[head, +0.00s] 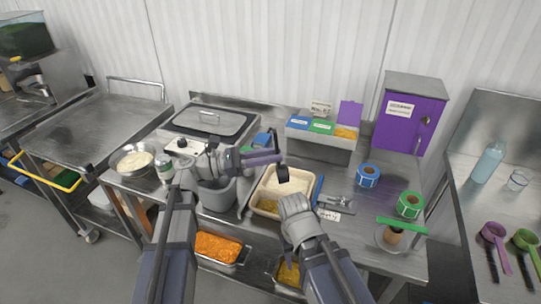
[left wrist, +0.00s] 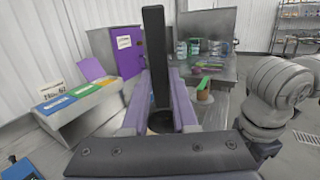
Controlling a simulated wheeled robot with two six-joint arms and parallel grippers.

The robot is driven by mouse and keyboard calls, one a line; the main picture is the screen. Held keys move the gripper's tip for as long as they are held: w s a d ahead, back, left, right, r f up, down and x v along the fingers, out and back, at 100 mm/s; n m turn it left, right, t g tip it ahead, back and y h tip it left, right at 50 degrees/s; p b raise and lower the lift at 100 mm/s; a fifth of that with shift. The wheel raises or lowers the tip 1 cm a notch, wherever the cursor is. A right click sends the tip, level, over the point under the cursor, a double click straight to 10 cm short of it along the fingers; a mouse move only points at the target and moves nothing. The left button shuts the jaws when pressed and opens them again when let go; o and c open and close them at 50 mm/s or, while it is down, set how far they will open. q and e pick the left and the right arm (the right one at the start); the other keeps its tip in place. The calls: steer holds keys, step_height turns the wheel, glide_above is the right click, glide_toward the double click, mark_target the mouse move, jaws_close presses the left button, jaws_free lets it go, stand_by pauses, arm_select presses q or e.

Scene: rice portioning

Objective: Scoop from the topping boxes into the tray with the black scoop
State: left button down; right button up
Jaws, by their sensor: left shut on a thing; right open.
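My left gripper (head: 268,158) has purple fingers and is shut on the black scoop (head: 283,173), above the tray's back edge. A topping box with orange food (head: 217,246) and one with yellow food (head: 289,273) sit below the counter's front edge.
A grey pot (head: 216,196) stands left of the tray, with a rice bowl (head: 133,161) further left. Behind are a lidded cooker (head: 209,122) and a label holder (head: 318,143).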

arm_select(q)
step_height(320, 180, up, 4)
steer(key=g+y+p, duration=0.1)
steer(key=y+p, duration=0.4)
steer(key=p, duration=0.4)
steer(key=g+y+p, duration=0.1)
steer(key=y+p, duration=0.4)
steer(key=p, duration=0.3)
steer(key=y+p, duration=0.6)
steer(key=p, duration=0.3)
steer(key=shift+f+g+p, duration=0.25)
steer(key=shift+g+p, duration=0.05)
steer(key=shift+g, duration=0.1)
